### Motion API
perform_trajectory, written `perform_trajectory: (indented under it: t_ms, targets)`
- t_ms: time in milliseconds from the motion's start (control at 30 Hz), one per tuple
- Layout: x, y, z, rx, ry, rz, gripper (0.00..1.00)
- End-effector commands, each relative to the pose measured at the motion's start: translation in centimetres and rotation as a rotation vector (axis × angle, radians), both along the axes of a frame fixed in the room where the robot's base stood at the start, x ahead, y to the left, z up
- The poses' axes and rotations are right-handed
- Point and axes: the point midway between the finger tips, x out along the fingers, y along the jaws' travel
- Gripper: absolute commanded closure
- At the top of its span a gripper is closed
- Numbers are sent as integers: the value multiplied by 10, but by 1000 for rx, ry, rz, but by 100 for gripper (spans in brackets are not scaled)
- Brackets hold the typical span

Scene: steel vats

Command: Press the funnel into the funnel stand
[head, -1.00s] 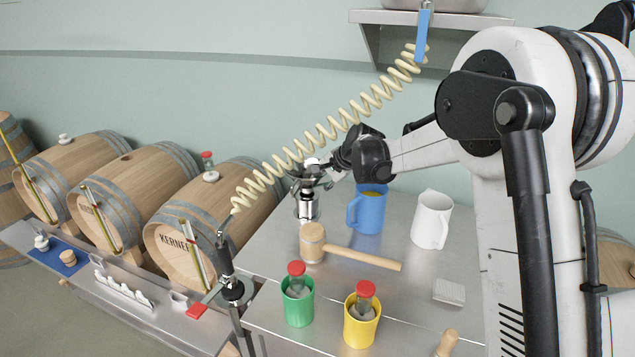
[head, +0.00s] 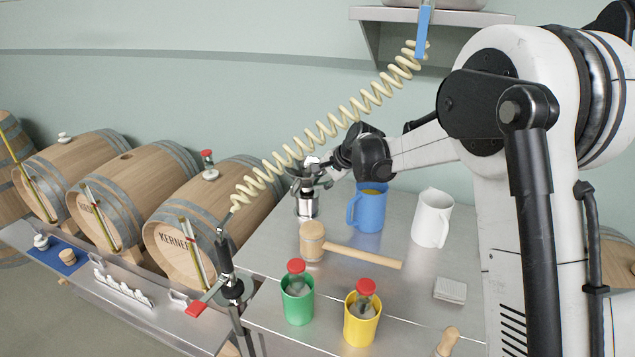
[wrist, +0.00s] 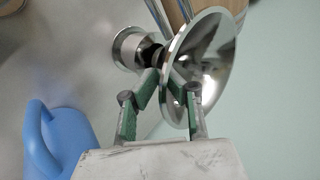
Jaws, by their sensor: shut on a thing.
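The funnel (wrist: 212,70) is a shiny steel bowl in the wrist view, and it also shows small and partly hidden in the head view (head: 300,181). My gripper (wrist: 164,76) is shut on it, its green-padded fingers closed near the funnel's neck. The funnel stand (wrist: 128,48) is a short steel cup beyond the funnel's narrow end; in the head view it stands on the steel table (head: 306,208) below my gripper (head: 313,176). The funnel is over the stand, and its neck is dark and close to the stand's mouth. I cannot tell how deep it sits.
A blue jug (head: 369,214) stands just right of the stand, with a white jug (head: 432,220) further right. A wooden mallet (head: 313,241) lies in front. Green (head: 297,303) and yellow (head: 361,322) cups stand nearer. Barrels (head: 205,225) and a coiled hose (head: 320,135) are left.

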Motion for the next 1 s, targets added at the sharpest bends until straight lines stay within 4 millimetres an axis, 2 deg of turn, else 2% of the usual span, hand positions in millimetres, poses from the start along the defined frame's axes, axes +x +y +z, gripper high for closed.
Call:
perform_trajectory:
  t_ms: [1000]
  targets:
    - [0, 0, -16, 0, 0, 0, 100]
